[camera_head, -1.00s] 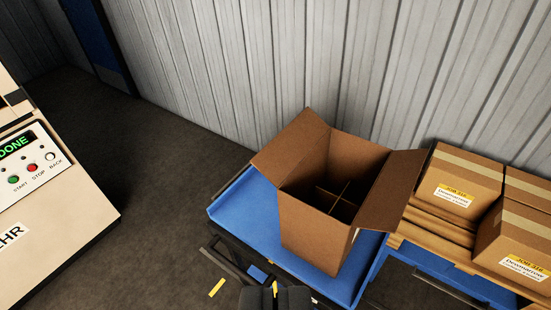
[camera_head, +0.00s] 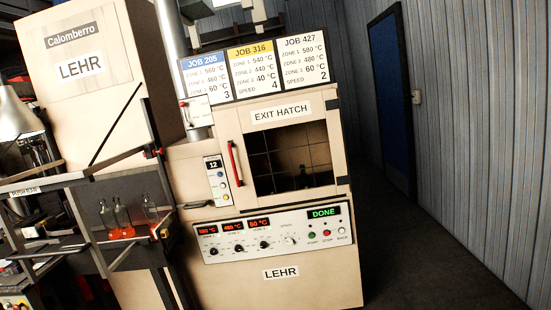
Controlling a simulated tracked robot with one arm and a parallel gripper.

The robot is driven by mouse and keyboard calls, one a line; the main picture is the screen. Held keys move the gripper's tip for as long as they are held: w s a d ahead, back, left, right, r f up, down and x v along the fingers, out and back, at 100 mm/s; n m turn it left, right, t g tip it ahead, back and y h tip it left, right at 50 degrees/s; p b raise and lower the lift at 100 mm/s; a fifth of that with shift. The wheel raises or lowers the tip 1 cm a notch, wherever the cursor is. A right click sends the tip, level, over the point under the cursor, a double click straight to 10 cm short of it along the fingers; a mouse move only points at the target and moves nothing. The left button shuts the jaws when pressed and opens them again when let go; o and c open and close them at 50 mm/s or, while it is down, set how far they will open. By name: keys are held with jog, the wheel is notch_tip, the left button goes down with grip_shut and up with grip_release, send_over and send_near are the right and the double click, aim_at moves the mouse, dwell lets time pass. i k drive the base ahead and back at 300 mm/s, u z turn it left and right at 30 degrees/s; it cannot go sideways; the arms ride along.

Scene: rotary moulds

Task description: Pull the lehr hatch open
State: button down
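The lehr (camera_head: 280,291) is a cream cabinet in the middle of the view, seen tilted. Its exit hatch (camera_head: 318,187) is a cream-framed door with a dark meshed window, and it looks shut. Dim shapes show behind the window, too dark to make out. A red upright handle (camera_head: 235,163) is on the hatch's left side. Below the hatch, the control panel (camera_head: 275,232) shows a green DONE display. My gripper is outside the view, and the hatch stands some distance off.
Job boards (camera_head: 254,69) stand above the hatch. A blue door (camera_head: 391,95) is in the corrugated wall (camera_head: 470,130) on the right. Dark floor (camera_head: 410,265) is clear right of the lehr.

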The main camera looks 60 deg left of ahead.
aim_at(231, 124)
jog(key=u, duration=1.9)
jog(key=i, duration=2.4)
jog(key=z, duration=0.1)
